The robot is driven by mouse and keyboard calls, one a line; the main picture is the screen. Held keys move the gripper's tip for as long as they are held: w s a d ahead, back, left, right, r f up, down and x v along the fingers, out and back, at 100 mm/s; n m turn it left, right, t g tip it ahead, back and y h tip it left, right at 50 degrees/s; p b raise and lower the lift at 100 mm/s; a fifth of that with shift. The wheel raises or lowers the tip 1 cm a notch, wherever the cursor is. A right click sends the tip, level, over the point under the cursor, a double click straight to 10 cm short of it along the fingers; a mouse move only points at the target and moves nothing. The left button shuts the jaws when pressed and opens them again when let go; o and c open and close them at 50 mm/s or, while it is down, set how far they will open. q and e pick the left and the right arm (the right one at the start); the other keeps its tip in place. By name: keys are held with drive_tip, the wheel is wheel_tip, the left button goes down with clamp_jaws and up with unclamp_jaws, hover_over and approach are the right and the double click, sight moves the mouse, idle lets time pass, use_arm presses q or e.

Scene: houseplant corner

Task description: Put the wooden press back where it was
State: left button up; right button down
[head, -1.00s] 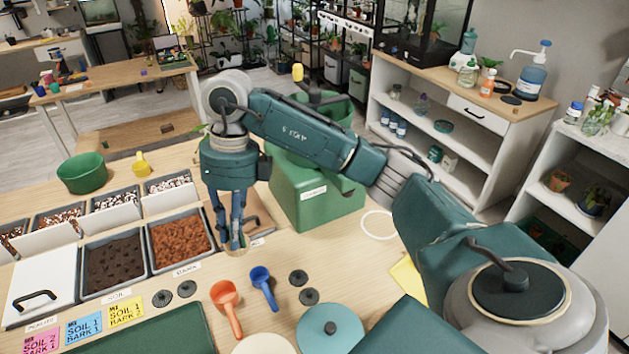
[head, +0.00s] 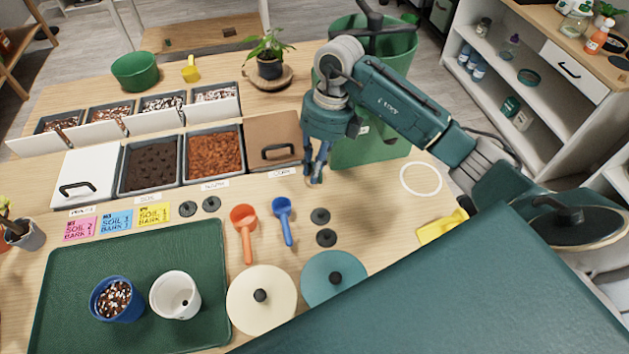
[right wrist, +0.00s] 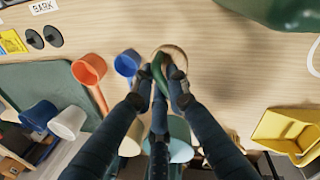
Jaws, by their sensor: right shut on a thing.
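My right gripper (head: 316,178) is shut on the wooden press, pointing down over the table in front of the brown-lidded bin. The press shows best in the right wrist view, as a round pale wooden rim (right wrist: 170,49) around the fingertips (right wrist: 160,80). A green part of it sits between the fingers. In the head view the fingers mostly hide the press. I cannot tell whether it touches the table. A white ring (head: 402,182) is marked on the bare table to the gripper's right. My left gripper is not in view.
A green bin (head: 345,150) stands close behind the gripper. Blue scoop (head: 285,226), orange scoop (head: 245,240) and small dark discs (head: 320,216) lie in front. A yellow scoop (head: 436,230) lies right, near the ring. Table between gripper and ring looks clear.

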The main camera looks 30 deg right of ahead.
drive_tip(key=shift+f, duration=0.75)
drive_tip(key=shift+a+f, duration=0.15)
drive_tip(key=shift+f, duration=0.8)
drive_tip(key=x, duration=0.1)
drive_tip(key=p+x, duration=0.1)
drive_tip(key=x, duration=0.1)
drive_tip(key=shift+d+f, duration=0.2)
drive_tip(key=shift+d, duration=0.15)
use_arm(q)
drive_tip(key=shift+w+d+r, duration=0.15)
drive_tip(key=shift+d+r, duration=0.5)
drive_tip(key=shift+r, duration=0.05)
use_arm(e)
drive_tip(key=shift+w, duration=0.1)
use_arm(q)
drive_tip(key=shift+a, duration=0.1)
use_arm(e)
drive_tip(key=shift+f, duration=0.1)
drive_tip(key=shift+f, duration=0.15)
drive_tip(key=c, duration=1.7)
unclamp_jaws()
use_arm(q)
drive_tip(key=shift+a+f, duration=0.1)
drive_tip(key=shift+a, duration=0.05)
